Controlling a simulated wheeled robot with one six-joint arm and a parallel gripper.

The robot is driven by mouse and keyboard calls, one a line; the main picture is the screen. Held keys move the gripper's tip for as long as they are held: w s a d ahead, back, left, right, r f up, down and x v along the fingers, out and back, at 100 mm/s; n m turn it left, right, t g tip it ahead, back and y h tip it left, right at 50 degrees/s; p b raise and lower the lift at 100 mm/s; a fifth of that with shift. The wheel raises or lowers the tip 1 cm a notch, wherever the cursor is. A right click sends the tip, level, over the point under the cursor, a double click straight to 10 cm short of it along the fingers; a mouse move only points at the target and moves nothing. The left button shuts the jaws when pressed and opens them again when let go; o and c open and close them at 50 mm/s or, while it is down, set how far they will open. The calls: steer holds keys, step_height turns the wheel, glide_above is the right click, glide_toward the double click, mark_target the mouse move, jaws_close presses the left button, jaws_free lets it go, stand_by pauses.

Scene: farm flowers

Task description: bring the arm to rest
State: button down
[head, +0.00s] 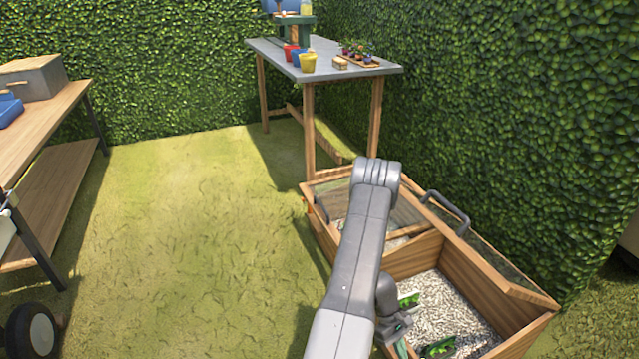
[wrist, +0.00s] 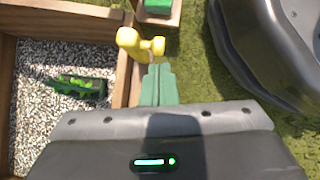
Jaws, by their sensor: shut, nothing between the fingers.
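My arm reaches forward in the head view over a wooden planter box. My gripper (head: 402,347) hangs down by the box's near-left side, partly cut off by the bottom edge. In the wrist view my gripper (wrist: 159,70) has its green fingers together, with nothing between them. The fingertips appear beside a yellow object (wrist: 138,44) near the box's edge. I cannot tell whether they touch it.
The wooden box (head: 532,318) holds pale gravel and small green plants (head: 438,346); its hinged lid with a handle (head: 447,212) is open. A grey-topped table (head: 275,55) with coloured pots stands behind. A wooden workbench (head: 50,128) stands left. Grass between is clear.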

steer(key=shift+s+d+f, duration=0.15)
steer(key=shift+s+d, duration=0.15)
steer(key=shift+s, duration=0.25)
steer(key=shift+s+d+f, duration=0.15)
steer(key=shift+s+d, duration=0.15)
steer(key=shift+s, duration=0.2)
